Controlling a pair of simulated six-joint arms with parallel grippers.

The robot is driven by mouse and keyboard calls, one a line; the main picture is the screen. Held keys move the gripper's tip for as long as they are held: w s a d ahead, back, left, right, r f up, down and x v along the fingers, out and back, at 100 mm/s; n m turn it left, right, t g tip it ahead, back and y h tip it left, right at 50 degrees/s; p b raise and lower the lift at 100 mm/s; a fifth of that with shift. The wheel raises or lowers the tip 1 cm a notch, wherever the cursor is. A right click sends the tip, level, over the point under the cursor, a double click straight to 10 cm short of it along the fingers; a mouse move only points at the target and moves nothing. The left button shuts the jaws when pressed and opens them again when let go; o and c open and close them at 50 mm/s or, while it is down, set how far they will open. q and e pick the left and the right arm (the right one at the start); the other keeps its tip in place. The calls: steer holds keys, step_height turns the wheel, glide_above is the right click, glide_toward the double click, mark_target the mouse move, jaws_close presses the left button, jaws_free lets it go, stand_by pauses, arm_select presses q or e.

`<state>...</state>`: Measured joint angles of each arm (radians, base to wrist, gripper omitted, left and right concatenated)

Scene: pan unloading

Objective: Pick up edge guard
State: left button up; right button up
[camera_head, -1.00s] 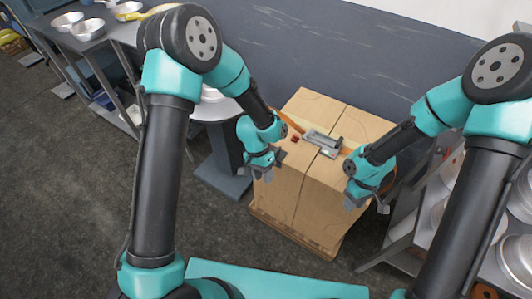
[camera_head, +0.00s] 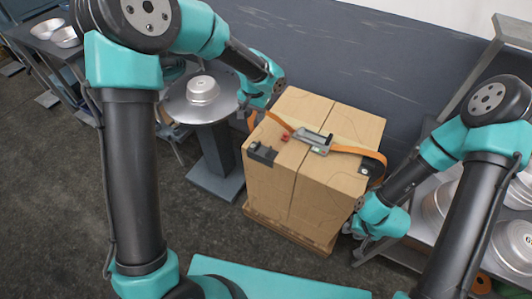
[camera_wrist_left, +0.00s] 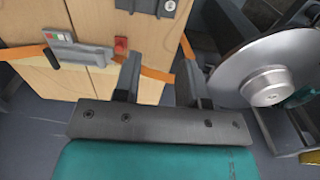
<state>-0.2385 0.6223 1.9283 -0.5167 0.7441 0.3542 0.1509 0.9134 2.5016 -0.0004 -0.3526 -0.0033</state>
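A dark grey edge guard (camera_head: 262,153) sits on the left front top edge of the cardboard box stack (camera_head: 290,185); part of it also shows at the top of the left wrist view (camera_wrist_left: 146,5). Another dark guard (camera_head: 371,169) is at the right edge by the orange strap (camera_head: 350,150). My left gripper (camera_head: 250,112) is beside the stack's back left corner, apart from the front guard. Its fingers (camera_wrist_left: 160,80) are spread and empty in the left wrist view. My right gripper (camera_head: 355,240) is low beside the stack's right front; its opening is unclear.
A grey buckle (camera_head: 313,140) and a small red piece (camera_head: 285,137) lie on top of the stack. A round table (camera_head: 180,108) with a metal pan (camera_head: 203,90) stands to the left. A shelf of pans stands at right. Floor is clear at front left.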

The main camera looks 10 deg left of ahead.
arm_select(q)
steer(key=shift+f, duration=0.1)
glide_above(256, 146)
step_height(256, 146, down, 12)
steer(key=shift+d+f, duration=0.1)
stand_by(0.5)
steer(key=shift+s+f, duration=0.1)
steer(key=shift+f, duration=2.45)
jaws_close()
